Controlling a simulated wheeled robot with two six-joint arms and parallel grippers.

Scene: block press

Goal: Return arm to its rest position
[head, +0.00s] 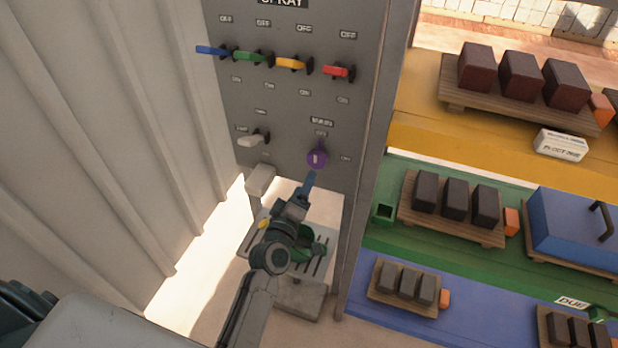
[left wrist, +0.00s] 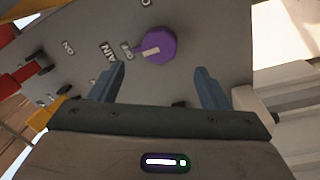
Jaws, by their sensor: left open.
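My left gripper (head: 308,186) is in front of the grey control panel (head: 290,110), just below the purple knob labelled MAIN (head: 317,158). In the left wrist view its two blue fingers (left wrist: 162,90) are apart with nothing between them. The purple knob (left wrist: 155,45) shows just beyond the fingertips, apart from them. My right gripper cannot be made out in either view.
Blue, green, yellow and red levers (head: 290,63) and a white lever (head: 252,140) stick out of the panel. A corrugated wall (head: 110,130) stands at left. Coloured shelves at right carry dark blocks on wooden pallets (head: 450,220) and a blue lidded box (head: 570,230).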

